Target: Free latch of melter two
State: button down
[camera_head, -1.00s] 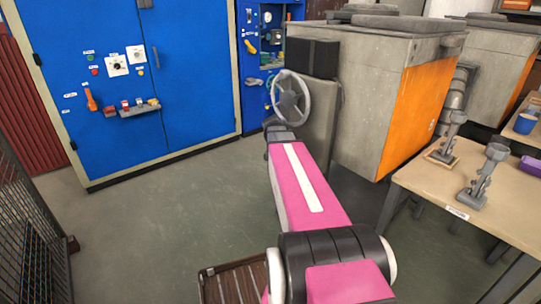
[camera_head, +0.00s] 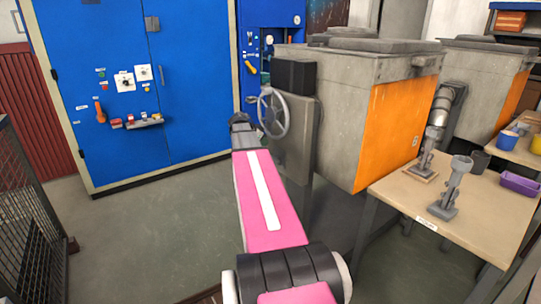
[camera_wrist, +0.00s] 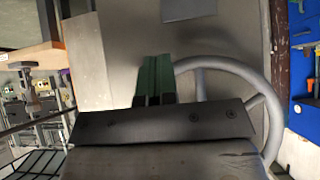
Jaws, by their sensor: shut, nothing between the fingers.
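The near melter (camera_head: 345,120) is a grey box with an orange side panel (camera_head: 392,130) and a lid on top. A second similar melter (camera_head: 480,80) stands behind it to the right. I cannot tell which is melter two, and I cannot make out a latch. A grey handwheel (camera_head: 273,113) is on the near melter's front; it also shows in the wrist view (camera_wrist: 262,104). My gripper (camera_head: 240,121) is just left of the wheel in the head view. In the wrist view its green fingers (camera_wrist: 154,78) are shut and empty, in front of a grey surface left of the wheel rim.
A blue cabinet (camera_head: 190,75) with switches stands at the left. A wooden table (camera_head: 400,195) at the right holds grey stands (camera_head: 445,200) and a purple tray (camera_head: 519,184). A mesh fence (camera_head: 30,180) is at the far left. The floor (camera_head: 160,215) between is clear.

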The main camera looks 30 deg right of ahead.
send_over(277, 163)
notch_tip(277, 163, down, 7)
jog(key=shift+a+f, duration=0.3)
jog(key=shift+f, duration=0.7)
jog(key=shift+a+f, duration=0.25)
jog(key=shift+f, duration=0.7)
jog(key=shift+s+f+t, duration=0.2)
jog(key=shift+f+t, duration=0.1)
jog(key=shift+t, duration=0.2)
jog(key=shift+s+f+m+t, duration=0.45)
jog(key=shift+f+m+t, duration=0.4)
jog(key=shift+t, duration=0.25)
notch_tip(277, 163, down, 6)
jog(key=w+m+t, duration=0.2)
jog(key=t, duration=0.1)
jog(key=shift+w+f+t, duration=0.15)
jog(key=shift+w+t, duration=0.25)
jog(key=shift+w, duration=0.1)
